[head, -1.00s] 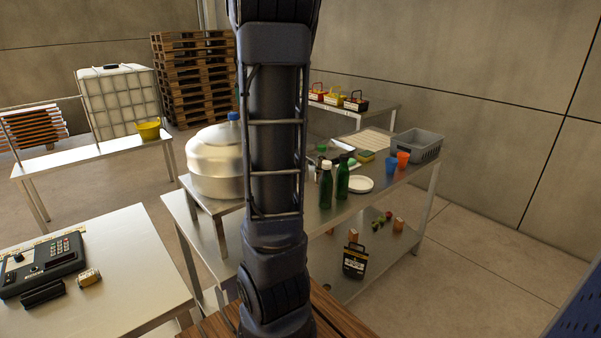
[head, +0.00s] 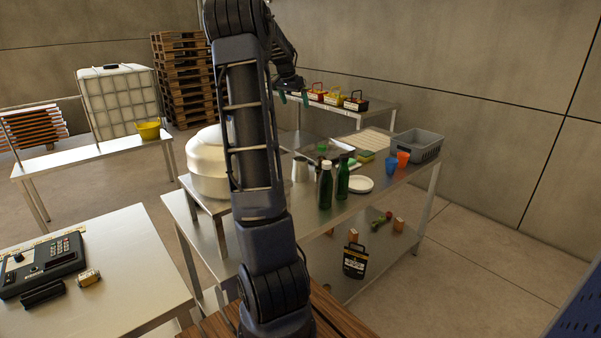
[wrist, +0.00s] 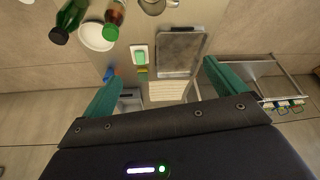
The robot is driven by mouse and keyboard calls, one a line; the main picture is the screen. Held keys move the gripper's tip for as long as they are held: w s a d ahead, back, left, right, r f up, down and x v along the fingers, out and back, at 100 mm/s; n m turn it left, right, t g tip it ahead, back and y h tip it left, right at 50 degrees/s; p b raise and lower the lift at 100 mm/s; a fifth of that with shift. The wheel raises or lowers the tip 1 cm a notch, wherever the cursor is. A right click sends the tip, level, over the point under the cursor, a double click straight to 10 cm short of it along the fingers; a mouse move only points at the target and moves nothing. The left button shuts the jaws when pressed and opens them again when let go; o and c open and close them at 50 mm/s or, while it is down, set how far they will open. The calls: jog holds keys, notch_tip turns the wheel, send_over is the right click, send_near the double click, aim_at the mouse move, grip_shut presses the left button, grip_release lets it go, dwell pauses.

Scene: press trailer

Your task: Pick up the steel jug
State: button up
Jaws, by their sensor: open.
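The steel jug (head: 300,168) stands upright on the steel table, left of the two dark green bottles in the head view. My arm passes close in front of its left side. In the wrist view the jug (wrist: 154,6) shows only in part at the top edge, with a handle. My gripper (head: 293,97) hangs in the air above the far part of the table, higher than the jug and apart from it. Its green fingers are spread and empty, as the wrist view also shows (wrist: 158,88).
Green bottles (head: 326,188) stand close to the jug's right. A white plate (head: 359,184), a metal tray (head: 310,146), a blue cup (head: 391,166), an orange cup (head: 403,158) and a grey crate (head: 419,144) share the table. A large pale metal vessel (head: 207,165) stands at left.

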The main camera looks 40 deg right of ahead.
send_over(302, 164)
jog(key=w+a, duration=0.1)
jog(key=w, duration=0.1)
jog(key=f, duration=2.2)
jog(key=shift+w+a, duration=0.1)
jog(key=shift+w, duration=0.1)
jog(key=x, duration=1)
jog(key=shift+f, duration=0.25)
jog(key=c, duration=1.2)
